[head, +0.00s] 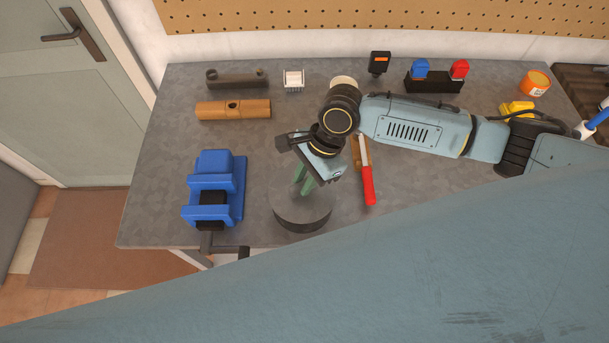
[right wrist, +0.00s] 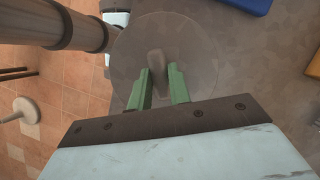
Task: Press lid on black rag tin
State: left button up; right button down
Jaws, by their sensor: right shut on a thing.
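The black rag tin (head: 302,223) stands upright near the front edge of the workbench, right of the blue vise. A round grey lid (head: 318,203) covers its top; whether it is fully seated I cannot tell. In the right wrist view the lid (right wrist: 190,42) is a flat disc with a small raised knob (right wrist: 156,63) at its middle. My right gripper (head: 305,187) points down over the lid, and its green fingers (right wrist: 158,80) are shut on the knob. The fingers partly hide the lid in the head view. My left gripper is out of view.
A blue vise (head: 215,188) stands left of the tin, and a red-handled tool (head: 368,188) lies to its right. A brown block (head: 233,109), a dark pipe piece (head: 237,78) and an orange jar (head: 535,83) are further back.

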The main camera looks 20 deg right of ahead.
jog(key=shift+f+p, duration=0.15)
jog(key=shift+p, duration=0.6)
dwell(1.2)
dwell(0.3)
jog(key=c, duration=0.7)
grip_release()
jog(key=shift+c, duration=0.2)
jog(key=shift+r, duration=3.5)
jog(key=shift+c, duration=0.5)
grip_shut()
